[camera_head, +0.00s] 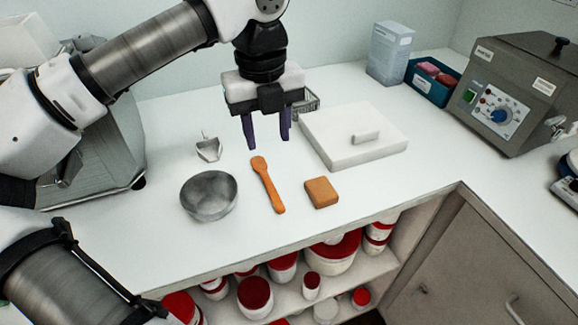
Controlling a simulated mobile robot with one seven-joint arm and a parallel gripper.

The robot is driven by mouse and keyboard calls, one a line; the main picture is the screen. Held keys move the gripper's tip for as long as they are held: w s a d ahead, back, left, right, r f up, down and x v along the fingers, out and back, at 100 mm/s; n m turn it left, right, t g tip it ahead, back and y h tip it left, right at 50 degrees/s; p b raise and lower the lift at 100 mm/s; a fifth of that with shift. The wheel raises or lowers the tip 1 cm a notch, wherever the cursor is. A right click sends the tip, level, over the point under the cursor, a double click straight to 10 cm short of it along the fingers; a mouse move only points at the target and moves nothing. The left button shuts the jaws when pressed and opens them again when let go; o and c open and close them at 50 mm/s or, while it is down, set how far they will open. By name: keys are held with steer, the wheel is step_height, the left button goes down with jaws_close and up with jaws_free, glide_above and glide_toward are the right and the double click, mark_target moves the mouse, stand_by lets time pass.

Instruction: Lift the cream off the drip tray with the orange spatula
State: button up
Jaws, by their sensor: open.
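The orange spatula (267,184) lies flat on the white counter, its broader end toward the back and its handle toward the front. My gripper (267,141) is open, pointing down with two purple fingers above the counter, behind the spatula in the picture. Nothing shows between the fingers, and it appears apart from the spatula. I cannot make out the cream or surely identify the drip tray. A grey metal machine (112,148) at the left is partly hidden by my arm.
A metal bowl (209,196) and small scoop (209,149) are left of the spatula. A tan block (321,193) and white slab (340,130) with a small raised piece are right. A blue bin (431,82) and dial machine (512,92) stand back right.

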steer(key=p, duration=0.1)
glide_above(273, 191)
steer(key=f, duration=0.8)
steer(key=shift+s+a+f, duration=0.1)
steer(key=shift+a+f, duration=0.1)
steer(key=shift+a, duration=0.2)
steer(key=shift+d+f+p, duration=0.2)
steer(key=shift+f+p, duration=0.3)
steer(key=shift+f, duration=0.9)
steer(key=shift+d+f+p, duration=0.15)
steer(key=shift+f+p, duration=0.35)
steer(key=shift+f, duration=0.85)
steer(key=shift+c, duration=0.3)
jaws_close()
